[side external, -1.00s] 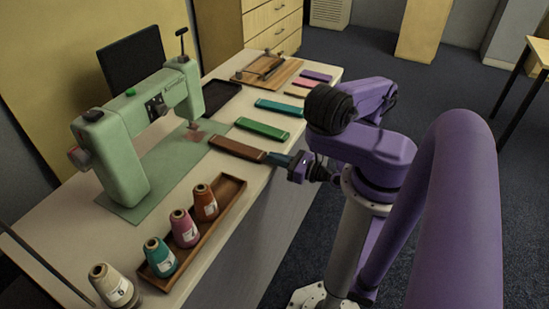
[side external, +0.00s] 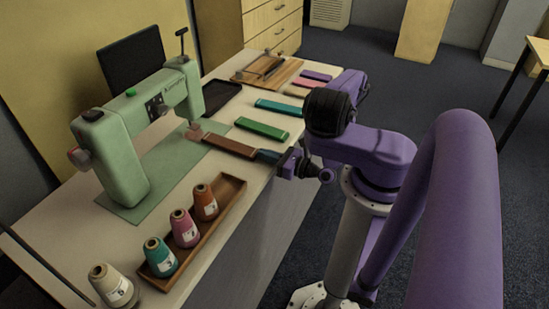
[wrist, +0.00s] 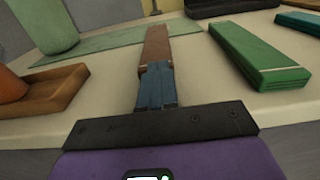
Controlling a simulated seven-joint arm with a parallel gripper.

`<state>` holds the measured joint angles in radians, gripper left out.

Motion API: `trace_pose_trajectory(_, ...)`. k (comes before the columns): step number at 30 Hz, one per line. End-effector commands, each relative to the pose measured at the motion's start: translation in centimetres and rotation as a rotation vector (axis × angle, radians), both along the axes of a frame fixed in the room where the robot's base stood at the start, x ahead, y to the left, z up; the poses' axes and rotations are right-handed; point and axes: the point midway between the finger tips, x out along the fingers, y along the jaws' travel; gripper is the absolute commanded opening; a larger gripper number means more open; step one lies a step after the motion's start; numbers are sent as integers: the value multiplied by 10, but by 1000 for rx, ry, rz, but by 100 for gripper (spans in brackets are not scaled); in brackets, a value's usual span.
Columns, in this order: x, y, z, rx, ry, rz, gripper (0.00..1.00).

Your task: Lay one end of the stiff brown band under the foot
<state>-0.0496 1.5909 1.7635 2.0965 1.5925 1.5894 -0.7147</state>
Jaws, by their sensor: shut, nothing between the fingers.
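The stiff brown band (side external: 230,146) lies flat, its far end on the green mat beside the presser foot (side external: 193,130) of the pale green sewing machine (side external: 122,150). I cannot tell whether that end is under the foot or just short of it. In the wrist view the band (wrist: 156,48) runs straight ahead from my fingertips. My gripper (side external: 266,155) is shut and empty, its blue fingers low at the band's near end, apparently touching it. The fingers also show in the wrist view (wrist: 155,82) and hide the band's near edge.
A green band (side external: 262,129) lies to the right of the brown one, with teal, pink and purple bands beyond. A wooden tray (side external: 232,189) with thread cones stands at the front left. A dark tray (side external: 222,90) lies behind the machine. The green mat (side external: 160,180) is mostly clear.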

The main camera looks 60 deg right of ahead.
Motion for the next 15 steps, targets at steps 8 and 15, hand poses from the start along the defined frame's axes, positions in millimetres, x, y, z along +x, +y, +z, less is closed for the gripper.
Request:
trace_pose_trajectory(8, 7, 1, 0, -4, 0, 0, 0)
trace_pose_trajectory(15, 7, 1, 0, -4, 0, 0, 0)
